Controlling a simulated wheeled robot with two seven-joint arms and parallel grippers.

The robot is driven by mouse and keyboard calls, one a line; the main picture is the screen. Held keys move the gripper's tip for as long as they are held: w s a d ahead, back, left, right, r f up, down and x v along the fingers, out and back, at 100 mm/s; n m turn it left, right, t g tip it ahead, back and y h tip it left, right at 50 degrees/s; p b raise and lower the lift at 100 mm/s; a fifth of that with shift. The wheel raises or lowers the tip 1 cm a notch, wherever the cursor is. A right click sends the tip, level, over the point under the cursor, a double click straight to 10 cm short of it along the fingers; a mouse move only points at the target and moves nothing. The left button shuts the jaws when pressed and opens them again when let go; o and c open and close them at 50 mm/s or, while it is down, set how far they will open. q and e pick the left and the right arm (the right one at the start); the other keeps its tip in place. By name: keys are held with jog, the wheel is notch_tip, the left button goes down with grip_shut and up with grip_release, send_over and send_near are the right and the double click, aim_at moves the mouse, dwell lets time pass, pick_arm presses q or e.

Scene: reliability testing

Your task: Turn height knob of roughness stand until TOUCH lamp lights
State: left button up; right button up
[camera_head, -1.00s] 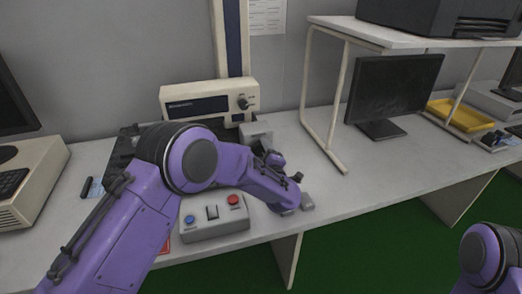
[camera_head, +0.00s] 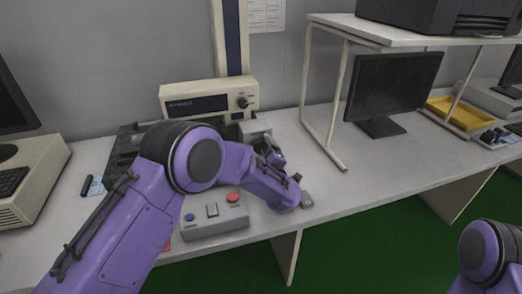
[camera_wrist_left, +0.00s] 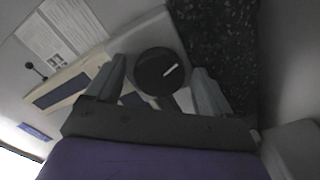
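The roughness stand shows in the head view as a tall dark column (camera_head: 230,40) with a cream display unit (camera_head: 208,90) in front. No lit lamp can be made out on it; its lettering is too small to read. In the left wrist view a round black knob (camera_wrist_left: 152,80) with a white mark faces the camera. My left gripper (camera_wrist_left: 160,64) has its two grey fingers apart, one on each side of the knob, with small gaps visible. In the head view my left forearm hides the knob and fingertips. My right gripper is out of view; only part of that arm shows.
A grey control box (camera_head: 214,221) with blue and red buttons sits at the table's front edge, close to my left arm. A white shelf frame (camera_head: 339,100) and a dark monitor (camera_head: 394,88) stand to the right. The tabletop between is mostly clear.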

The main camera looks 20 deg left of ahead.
pick_arm(q)
jog(key=b+v, duration=0.1)
jog(key=v, duration=0.9)
jog(key=shift+s+d, duration=0.2)
dwell(0.9)
